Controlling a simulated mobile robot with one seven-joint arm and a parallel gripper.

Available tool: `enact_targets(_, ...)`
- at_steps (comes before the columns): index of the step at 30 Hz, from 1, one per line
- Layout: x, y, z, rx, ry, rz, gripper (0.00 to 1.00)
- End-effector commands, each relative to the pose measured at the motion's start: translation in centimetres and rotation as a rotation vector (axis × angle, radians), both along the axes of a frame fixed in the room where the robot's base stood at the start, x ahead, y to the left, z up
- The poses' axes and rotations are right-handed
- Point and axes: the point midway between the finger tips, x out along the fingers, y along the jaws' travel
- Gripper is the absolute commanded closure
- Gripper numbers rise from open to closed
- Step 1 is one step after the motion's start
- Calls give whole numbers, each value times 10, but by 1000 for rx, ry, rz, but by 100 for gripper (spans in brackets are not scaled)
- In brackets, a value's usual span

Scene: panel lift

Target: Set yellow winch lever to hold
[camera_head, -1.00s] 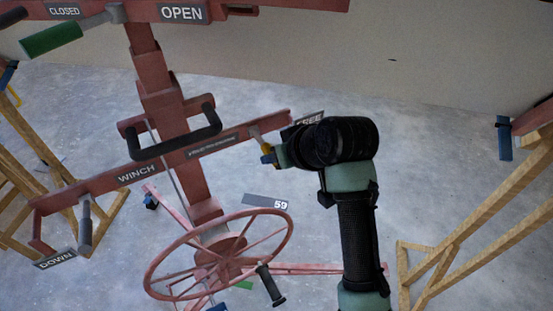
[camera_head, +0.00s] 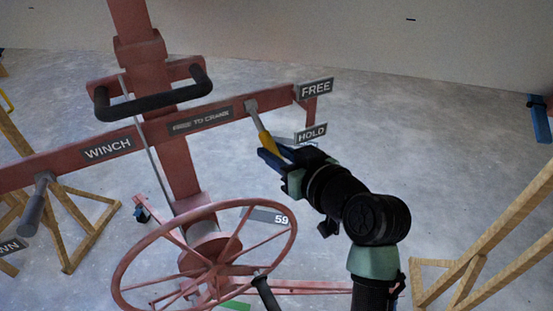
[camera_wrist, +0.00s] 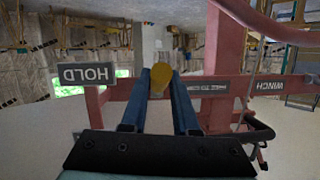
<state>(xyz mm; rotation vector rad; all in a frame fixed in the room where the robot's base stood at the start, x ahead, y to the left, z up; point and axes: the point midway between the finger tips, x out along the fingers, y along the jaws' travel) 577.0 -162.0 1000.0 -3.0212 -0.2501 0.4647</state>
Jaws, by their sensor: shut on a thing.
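The yellow winch lever (camera_head: 266,139) hangs from a grey pivot on the red crossbar (camera_head: 75,157). It points down and slightly right, with its tip toward the HOLD sign (camera_head: 312,133). The FREE sign (camera_head: 316,88) is above HOLD at the bar's right end. My gripper (camera_head: 270,157) is shut on the lever's yellow handle from below right. In the wrist view the yellow handle end (camera_wrist: 161,77) sits between the two blue fingers, and the HOLD sign (camera_wrist: 87,74) appears upside down at left. Whether the lever rests at a stop cannot be told.
A red handwheel (camera_head: 205,260) with a dark grip stands below the bar. A black U-shaped handle (camera_head: 155,103) is on the mast, and a grey lever (camera_head: 35,205) hangs at the left. A wooden trestle (camera_head: 490,250) stands at right. The floor behind is open.

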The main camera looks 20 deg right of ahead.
Motion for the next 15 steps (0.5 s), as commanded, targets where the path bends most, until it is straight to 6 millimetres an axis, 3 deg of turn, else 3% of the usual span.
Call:
enact_targets(14,1,0,0,1,-14,-1,100)
enact_targets(15,1,0,0,1,-14,-1,68)
